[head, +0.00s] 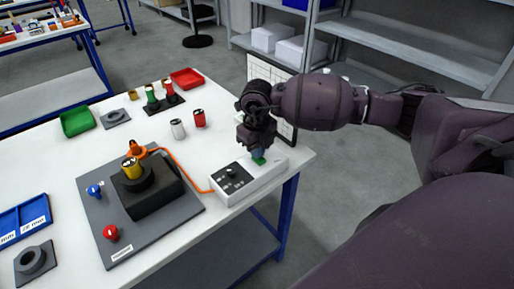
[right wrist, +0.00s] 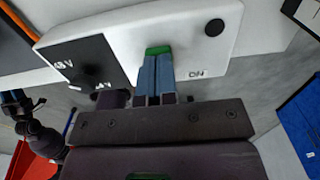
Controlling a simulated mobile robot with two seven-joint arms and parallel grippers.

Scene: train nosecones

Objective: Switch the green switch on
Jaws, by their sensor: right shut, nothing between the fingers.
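The green switch (head: 259,161) sits on the white control box (head: 272,179) near the table's right edge. In the right wrist view the green switch (right wrist: 158,50) shows just beyond my fingertips, and the word "ON" is printed beside it on the box (right wrist: 190,35). My right gripper (head: 257,152) is shut and empty, pointing down over the switch. Its closed fingers (right wrist: 157,65) reach to the switch and partly cover it; they appear to touch it, but I cannot be sure. The switch's position is hard to tell. My left gripper is not in view.
An orange cable (head: 183,172) runs from the box to a black fixture (head: 148,190) on a grey plate. A red can (head: 199,118) and a silver can (head: 178,129) stand behind. Green and red trays lie farther back. Shelves (head: 420,50) stand behind the table.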

